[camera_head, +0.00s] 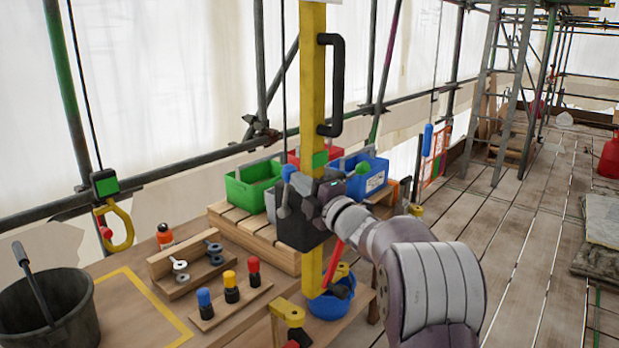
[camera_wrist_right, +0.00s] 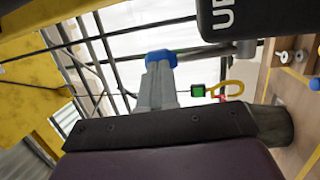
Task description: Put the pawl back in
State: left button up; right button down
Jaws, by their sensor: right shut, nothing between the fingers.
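My right gripper (camera_head: 326,196) is at the dark housing (camera_head: 296,225) on the yellow mast (camera_head: 313,100), coming from the right. It is shut with nothing seen in it; its fingertips are partly lost against the housing. I cannot pick out the pawl for certain. My left gripper is not in view.
A bench holds a rack (camera_head: 235,307) of blue, yellow and red-topped pegs, and a wooden stand (camera_head: 172,290) with metal ringed parts. A black bucket (camera_head: 45,318) is at left. Green (camera_head: 252,190), red and blue (camera_head: 370,180) crates stand behind. Plank floor at right is mostly clear.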

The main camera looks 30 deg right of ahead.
pick_arm(q)
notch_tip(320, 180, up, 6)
jog(key=p, duration=0.5)
pick_arm(e)
jog(key=w+g, duration=0.1)
jog(key=w+r+g, duration=0.1)
jog(key=shift+a+r+n+g, duration=0.2)
jog(key=shift+a+n+g, duration=0.1)
jog(key=shift+a, duration=0.1)
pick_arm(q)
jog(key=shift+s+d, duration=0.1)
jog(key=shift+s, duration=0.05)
